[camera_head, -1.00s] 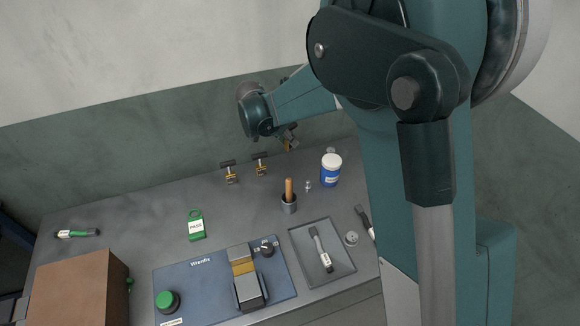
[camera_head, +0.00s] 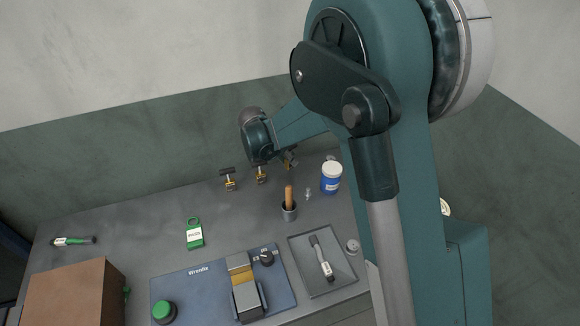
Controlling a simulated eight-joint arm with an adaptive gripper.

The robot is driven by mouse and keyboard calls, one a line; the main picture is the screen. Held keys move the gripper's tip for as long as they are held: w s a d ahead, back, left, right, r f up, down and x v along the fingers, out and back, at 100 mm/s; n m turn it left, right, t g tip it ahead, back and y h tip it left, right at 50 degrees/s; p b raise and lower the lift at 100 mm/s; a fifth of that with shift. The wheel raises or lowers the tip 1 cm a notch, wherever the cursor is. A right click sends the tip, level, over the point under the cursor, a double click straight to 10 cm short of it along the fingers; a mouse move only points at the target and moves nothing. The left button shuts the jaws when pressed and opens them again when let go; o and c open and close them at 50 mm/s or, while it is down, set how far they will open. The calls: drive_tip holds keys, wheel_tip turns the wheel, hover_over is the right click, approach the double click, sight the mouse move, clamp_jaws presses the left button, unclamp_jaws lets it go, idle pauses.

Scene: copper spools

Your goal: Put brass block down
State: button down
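My gripper (camera_head: 280,160) is small in the head view, below my dark wrist at the back edge of the bench. A small brass-coloured piece (camera_head: 292,162) shows right at it, partly covered by dark parts. I cannot tell whether the fingers are shut on this piece or whether it touches the bench. Two brass-coloured pieces with dark bars on top, one at left (camera_head: 230,183) and one nearer my gripper (camera_head: 262,177), stand along the back of the bench. Another brass-coloured part (camera_head: 242,274) sits between grey blocks on the blue Wrenfix board (camera_head: 205,288).
A wooden-handled tool stands in a dark cup (camera_head: 289,212), beside a blue-and-white jar (camera_head: 331,178). A tray (camera_head: 340,277) holds a dark-and-white tool. A green tag (camera_head: 194,235), a green-banded tool (camera_head: 73,241) and a brown box (camera_head: 68,292) are at left.

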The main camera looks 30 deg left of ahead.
sight(290, 166)
drive_tip(key=shift+f+b, duration=0.45)
drive_tip(key=shift+f, duration=1.4)
drive_tip(key=shift+f, duration=0.15)
drive_tip(key=c, duration=2.3)
unclamp_jaws()
drive_tip(key=p+v, duration=0.2)
drive_tip(key=v, duration=1)
